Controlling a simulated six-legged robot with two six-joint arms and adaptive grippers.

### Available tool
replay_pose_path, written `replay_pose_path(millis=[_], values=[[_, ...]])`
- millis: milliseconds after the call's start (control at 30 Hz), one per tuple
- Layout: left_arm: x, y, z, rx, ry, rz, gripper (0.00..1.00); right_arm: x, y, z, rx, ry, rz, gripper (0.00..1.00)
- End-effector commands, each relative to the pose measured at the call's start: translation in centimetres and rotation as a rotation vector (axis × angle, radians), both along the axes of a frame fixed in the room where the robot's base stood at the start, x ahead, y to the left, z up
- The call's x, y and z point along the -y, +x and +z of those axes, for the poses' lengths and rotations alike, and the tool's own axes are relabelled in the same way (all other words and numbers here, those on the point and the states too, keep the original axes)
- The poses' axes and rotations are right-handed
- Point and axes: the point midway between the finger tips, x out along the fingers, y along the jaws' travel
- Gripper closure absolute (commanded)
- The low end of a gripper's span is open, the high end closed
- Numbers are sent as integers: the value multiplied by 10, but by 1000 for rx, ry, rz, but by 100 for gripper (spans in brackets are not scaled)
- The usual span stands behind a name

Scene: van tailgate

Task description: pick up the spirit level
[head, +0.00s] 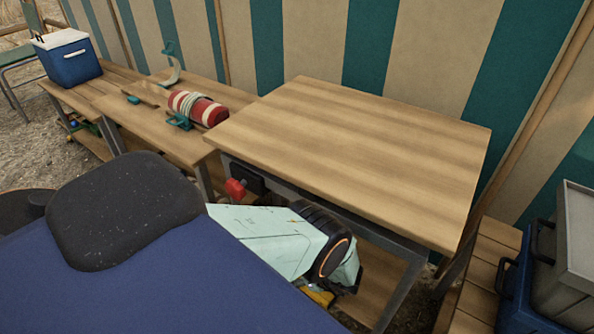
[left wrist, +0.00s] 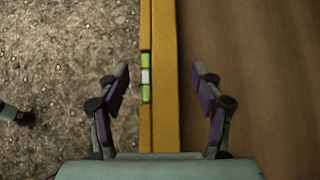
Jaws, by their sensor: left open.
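The spirit level is a long yellow bar (left wrist: 166,50) with a green and white vial (left wrist: 145,77). It runs up and down the middle of the left wrist view, along the boundary between gravel and brown wood. My left gripper (left wrist: 160,76) is open, with one finger on each side of the level and a visible gap to both. How far the level lies below the fingertips I cannot tell. In the head view a small yellow piece (head: 318,297) shows under my pale arm; it may be the level.
A wooden table (head: 350,160) with a bare top stands over my arm. A lower bench (head: 150,125) holds a red and white roll (head: 198,108). A blue cooler (head: 68,57) stands at the far left. Grey and blue boxes (head: 566,260) stand at the right.

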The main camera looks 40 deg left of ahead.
Motion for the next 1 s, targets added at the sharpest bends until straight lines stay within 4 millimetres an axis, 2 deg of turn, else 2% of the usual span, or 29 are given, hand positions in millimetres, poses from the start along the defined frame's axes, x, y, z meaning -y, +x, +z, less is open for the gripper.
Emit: replay_pose_path(millis=[367, 1000], values=[[2, -1, -1, -1, 0, -1, 35, 0, 0, 0, 0, 0, 0, 60], [-1, 0, -1, -1, 0, -1, 90, 0, 0, 0, 0, 0, 0, 60]])
